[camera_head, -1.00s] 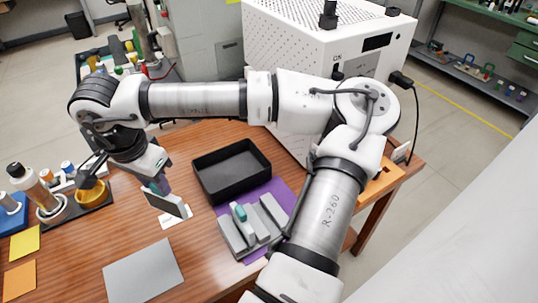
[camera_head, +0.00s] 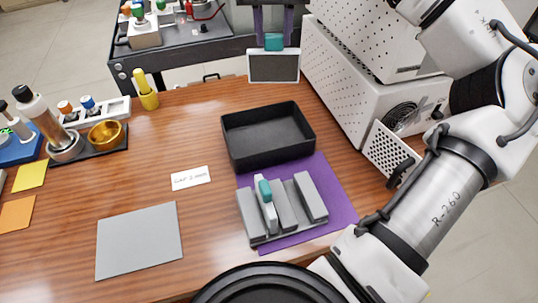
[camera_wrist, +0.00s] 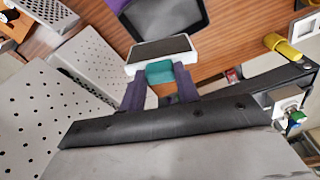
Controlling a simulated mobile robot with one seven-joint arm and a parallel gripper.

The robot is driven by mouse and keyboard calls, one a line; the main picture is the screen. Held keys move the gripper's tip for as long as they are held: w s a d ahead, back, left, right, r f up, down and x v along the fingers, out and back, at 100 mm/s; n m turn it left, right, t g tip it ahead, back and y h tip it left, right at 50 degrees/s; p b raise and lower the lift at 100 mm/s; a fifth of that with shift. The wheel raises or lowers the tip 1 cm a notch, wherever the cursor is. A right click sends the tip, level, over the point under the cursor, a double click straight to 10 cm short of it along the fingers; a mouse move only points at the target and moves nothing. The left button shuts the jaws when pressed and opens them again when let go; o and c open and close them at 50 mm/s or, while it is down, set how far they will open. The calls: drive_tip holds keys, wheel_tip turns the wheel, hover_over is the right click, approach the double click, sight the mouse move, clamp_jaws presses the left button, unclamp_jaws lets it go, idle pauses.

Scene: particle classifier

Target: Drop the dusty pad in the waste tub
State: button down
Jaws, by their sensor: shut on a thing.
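The pad (camera_head: 274,67) is a dark grey rectangle with a white frame and a teal grip (camera_head: 274,41). My gripper (camera_head: 273,28), with purple fingers, is shut on the teal grip. The pad hangs upright near the table's far edge, beyond the black open tub (camera_head: 275,157), apart from it. The tub looks empty. In the wrist view, my gripper (camera_wrist: 160,82) holds the teal grip (camera_wrist: 160,72) with the pad (camera_wrist: 160,50) in front; part of the tub (camera_wrist: 165,20) shows past it. I cannot tell how dusty the pad is.
A grey rack (camera_head: 285,212) with another teal-gripped piece stands on a purple mat (camera_head: 338,195) before the tub. A white perforated machine (camera_head: 345,75) with an opened panel (camera_head: 388,150) stands right. Bottles and a brass bowl (camera_head: 105,134) stand left.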

drive_tip(key=r+n+b, duration=0.1)
drive_tip(key=a+n+b, duration=0.1)
drive_tip(key=n, duration=0.1)
drive_tip(key=shift+s+a+r+y, duration=0.1)
drive_tip(key=shift+s+r+y, duration=0.05)
drive_tip(key=shift+r+y, duration=0.2)
drive_tip(key=shift+f+n, duration=0.1)
drive_tip(key=shift+n, duration=0.3)
wheel_tip(320, 180, down, 19)
drive_tip(key=b, duration=0.2)
drive_tip(key=shift+f, duration=0.2)
drive_tip(key=c, duration=1)
unclamp_jaws()
drive_tip(key=r, duration=0.4)
drive_tip(key=s+r, duration=0.1)
drive_tip(key=r, duration=0.3)
drive_tip(key=r+p, duration=0.1)
drive_tip(key=r, duration=0.3)
drive_tip(key=shift+s+d+r, duration=0.1)
drive_tip(key=shift+s+d, duration=0.1)
